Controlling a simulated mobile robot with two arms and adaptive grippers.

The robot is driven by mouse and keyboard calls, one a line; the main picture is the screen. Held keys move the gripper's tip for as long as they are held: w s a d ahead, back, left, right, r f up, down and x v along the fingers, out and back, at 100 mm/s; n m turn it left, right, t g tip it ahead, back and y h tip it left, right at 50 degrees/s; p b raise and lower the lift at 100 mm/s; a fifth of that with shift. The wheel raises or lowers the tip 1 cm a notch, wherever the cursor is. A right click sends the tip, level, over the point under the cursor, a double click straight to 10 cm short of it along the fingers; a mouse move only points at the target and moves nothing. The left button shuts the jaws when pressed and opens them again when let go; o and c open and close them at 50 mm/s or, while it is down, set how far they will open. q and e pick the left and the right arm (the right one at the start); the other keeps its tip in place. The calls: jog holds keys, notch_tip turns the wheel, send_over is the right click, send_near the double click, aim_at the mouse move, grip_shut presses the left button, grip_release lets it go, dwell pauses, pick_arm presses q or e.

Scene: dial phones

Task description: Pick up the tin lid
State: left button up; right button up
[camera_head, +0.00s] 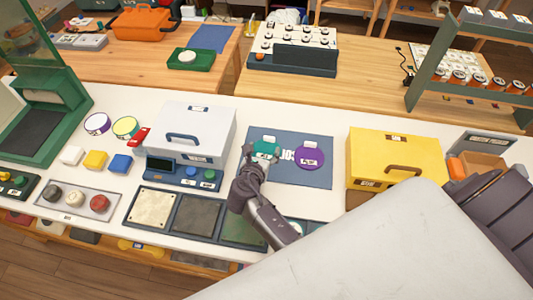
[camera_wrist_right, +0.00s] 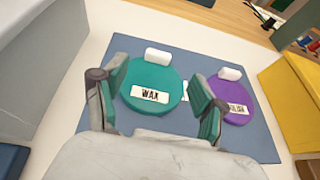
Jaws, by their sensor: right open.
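A round teal lid labelled WAX (camera_wrist_right: 152,88), with a white tab at its far edge, lies on a blue mat (camera_wrist_right: 262,140). In the head view the teal lid (camera_head: 266,147) is partly covered by my right gripper (camera_head: 259,156). A purple round lid (camera_wrist_right: 232,98) lies to its right on the same mat; its label is partly hidden by a finger. My right gripper (camera_wrist_right: 158,76) is open above the teal lid, one finger at each side of it. I cannot tell whether the fingers touch it. My left gripper is not in view.
A grey box with a blue handle (camera_head: 192,132) stands left of the mat and a yellow box (camera_head: 395,158) stands right of it. Dark square trays (camera_head: 197,214) lie in front on the left. A white strip of table (camera_head: 338,140) is free beside the yellow box.

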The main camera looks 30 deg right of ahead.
aim_at(269, 139)
jog(key=shift+x, duration=0.8)
jog(key=shift+w+d+f, duration=0.2)
jog(key=shift+w+f, duration=0.05)
jog(key=b+x, duration=0.2)
jog(key=b, duration=0.1)
jog(key=shift+f, duration=0.3)
jog(key=shift+b+x, duration=1)
jog(key=shift+x, duration=0.15)
jog(key=shift+w+d, duration=0.15)
jog(key=shift+w, duration=0.15)
jog(key=shift+r, duration=0.15)
jog(key=shift+c, duration=1.4)
jog(key=c, duration=0.8)
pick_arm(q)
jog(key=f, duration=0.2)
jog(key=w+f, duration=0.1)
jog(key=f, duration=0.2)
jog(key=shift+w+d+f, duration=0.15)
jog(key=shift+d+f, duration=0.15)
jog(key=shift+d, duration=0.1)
pick_arm(e)
jog(key=shift+c, duration=0.7)
